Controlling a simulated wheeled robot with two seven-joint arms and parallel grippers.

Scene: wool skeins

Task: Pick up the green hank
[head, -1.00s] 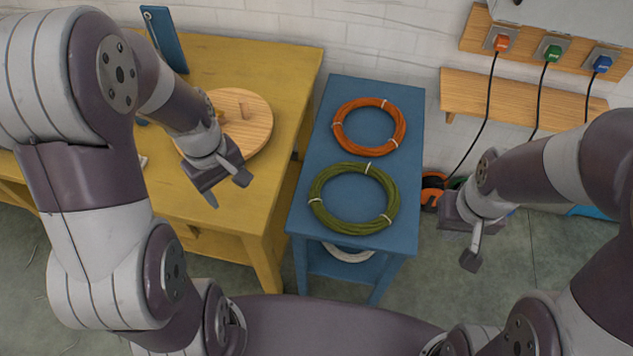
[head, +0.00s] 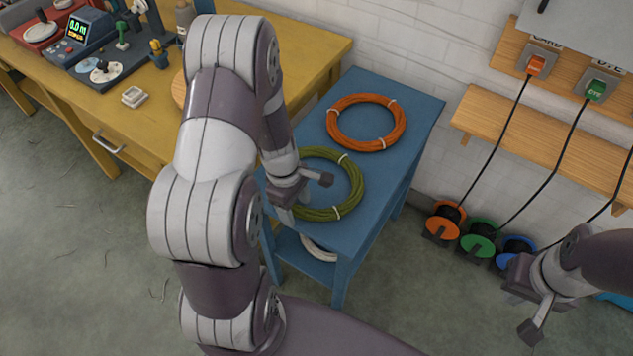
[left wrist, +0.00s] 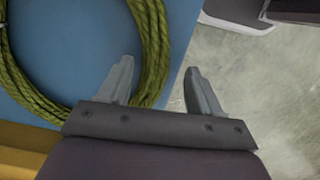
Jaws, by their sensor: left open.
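The green hank (head: 357,188) is a flat ring with pale ties, lying on the near part of the blue table's top (head: 385,190). My left gripper (head: 307,196) is over the hank's near left side and hides part of the ring in the head view. In the left wrist view, my left gripper (left wrist: 158,70) is open, with a strand of the green hank (left wrist: 154,45) showing between its fingers, close to the left one. I cannot tell how far the fingers are above it. My right gripper (head: 524,308) is open and empty, off to the right above the floor.
An orange hank (head: 401,125) lies behind the green one on the same tabletop. A white hank (head: 318,250) is on the shelf below. A yellow workbench (head: 320,62) with equipment stands left. Cable reels (head: 478,238) stand by the wall at right.

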